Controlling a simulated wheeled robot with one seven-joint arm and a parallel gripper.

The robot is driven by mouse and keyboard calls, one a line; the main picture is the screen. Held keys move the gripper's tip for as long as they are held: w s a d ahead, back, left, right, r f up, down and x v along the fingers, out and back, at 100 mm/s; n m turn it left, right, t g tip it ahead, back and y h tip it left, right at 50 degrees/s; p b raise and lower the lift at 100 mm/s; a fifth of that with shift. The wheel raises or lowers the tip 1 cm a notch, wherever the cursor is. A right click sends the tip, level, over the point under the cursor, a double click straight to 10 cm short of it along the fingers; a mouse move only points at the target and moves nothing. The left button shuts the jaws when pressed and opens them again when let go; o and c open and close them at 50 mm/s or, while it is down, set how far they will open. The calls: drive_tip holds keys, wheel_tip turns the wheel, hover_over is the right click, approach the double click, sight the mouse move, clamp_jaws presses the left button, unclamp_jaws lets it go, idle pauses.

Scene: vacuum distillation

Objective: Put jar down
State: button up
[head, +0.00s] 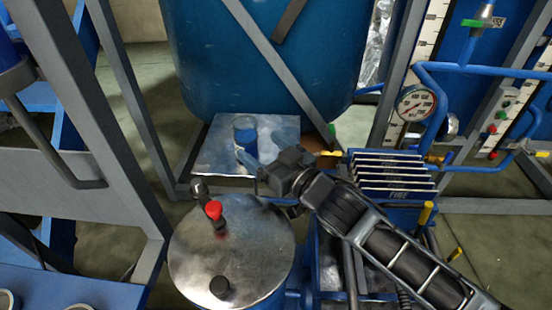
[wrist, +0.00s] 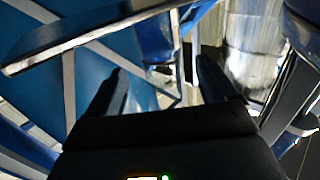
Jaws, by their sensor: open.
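A small round jar (head: 245,132), pale rimmed and bluish, shows on the shiny metal plate (head: 212,152) under the large blue tank. It looks upright; its lower part is hard to make out. My gripper (head: 254,172) is just in front of it, toward the right, with the arm reaching in from the lower right. In the wrist view my gripper (wrist: 165,88) has its two dark fingers spread apart, with nothing clearly held between them. I cannot make out the jar for certain in the wrist view.
A metal-lidded vessel (head: 230,255) with a red-topped valve (head: 213,210) stands close below my gripper. A finned blue unit (head: 392,175) and a pressure gauge (head: 415,103) are to the right. Grey frame bars (head: 125,90) flank the plate. The blue tank (head: 260,60) rises behind.

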wheel_tip(320, 180, up, 10)
drive_tip(key=n+t+y, duration=0.2)
drive_tip(key=n+y, duration=0.1)
drive_tip(key=n, duration=1.3)
drive_tip(key=n+g+h+p, duration=0.2)
drive_tip(key=n+h, duration=0.1)
drive_tip(key=n, duration=1.7)
approach(239, 127)
drive_tip(key=shift+w+a+r, duration=0.1)
drive_tip(key=shift+w+a, duration=0.05)
drive_tip(key=shift+w, duration=0.3)
drive_tip(key=shift+w+a+r, duration=0.15)
drive_tip(key=shift+w+a, duration=0.05)
drive_tip(key=shift+w, duration=0.25)
drive_tip(key=shift+a+f+b+x, duration=0.15)
drive_tip(key=shift+b+x, duration=0.5)
drive_tip(key=shift+x, duration=1.3)
drive_tip(key=shift+a+f+b+x, duration=0.15)
drive_tip(key=shift+b+x, duration=0.5)
drive_tip(key=shift+x, duration=1.3)
drive_tip(key=shift+s+d, duration=0.1)
drive_tip(key=shift+s, duration=0.15)
